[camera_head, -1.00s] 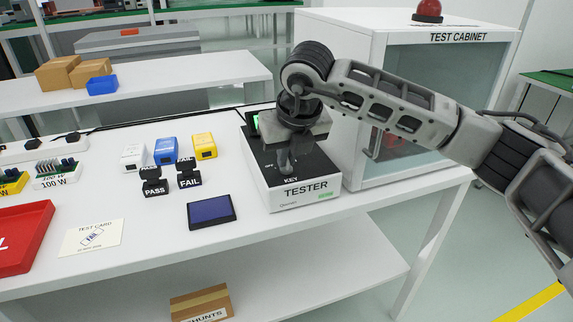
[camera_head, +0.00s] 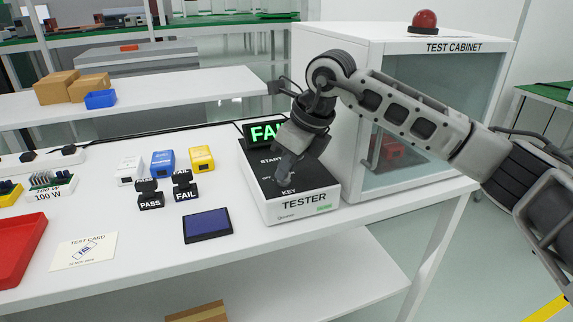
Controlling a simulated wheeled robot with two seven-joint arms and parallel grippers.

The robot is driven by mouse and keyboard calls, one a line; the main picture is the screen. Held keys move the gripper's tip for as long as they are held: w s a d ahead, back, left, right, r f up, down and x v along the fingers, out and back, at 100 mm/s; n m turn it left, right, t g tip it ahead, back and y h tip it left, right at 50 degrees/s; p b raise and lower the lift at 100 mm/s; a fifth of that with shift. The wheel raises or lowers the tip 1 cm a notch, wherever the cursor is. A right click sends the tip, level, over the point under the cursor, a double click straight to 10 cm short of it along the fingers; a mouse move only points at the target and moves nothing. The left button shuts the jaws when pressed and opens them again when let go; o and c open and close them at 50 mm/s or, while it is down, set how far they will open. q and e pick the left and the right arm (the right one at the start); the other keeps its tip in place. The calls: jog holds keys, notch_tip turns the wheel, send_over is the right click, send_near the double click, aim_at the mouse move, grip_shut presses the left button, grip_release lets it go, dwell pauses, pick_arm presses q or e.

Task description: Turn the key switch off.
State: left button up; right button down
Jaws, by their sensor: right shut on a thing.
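The tester (camera_head: 298,207) is a white box with a black top on the table, in the head view. Its black top carries the labels START, OFF and KEY. A screen (camera_head: 262,131) at its back shows green letters, partly covered by my arm, that look like FAIL. My right gripper (camera_head: 287,180) points down over the tester's top by the KEY label, tilted. It is shut on the key switch, which it mostly hides, so the key's angle cannot be read. My left gripper is not in view.
The test cabinet (camera_head: 440,48) with a red lamp (camera_head: 424,20) stands right behind the tester. PASS (camera_head: 150,200) and FAIL (camera_head: 185,192) stamps, a dark blue pad (camera_head: 208,225), a test card (camera_head: 84,250) and a red tray (camera_head: 20,250) lie to the left.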

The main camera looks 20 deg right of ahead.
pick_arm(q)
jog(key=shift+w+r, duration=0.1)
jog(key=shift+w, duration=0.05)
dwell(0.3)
pick_arm(e)
jog(key=c, duration=1.6)
grip_release()
jog(key=shift+o, duration=0.2)
jog(key=shift+r, duration=0.1)
pick_arm(q)
jog(key=shift+p, duration=0.55)
pick_arm(e)
jog(key=v, duration=1.6)
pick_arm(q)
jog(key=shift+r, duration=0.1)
pick_arm(e)
jog(key=shift+w, duration=0.1)
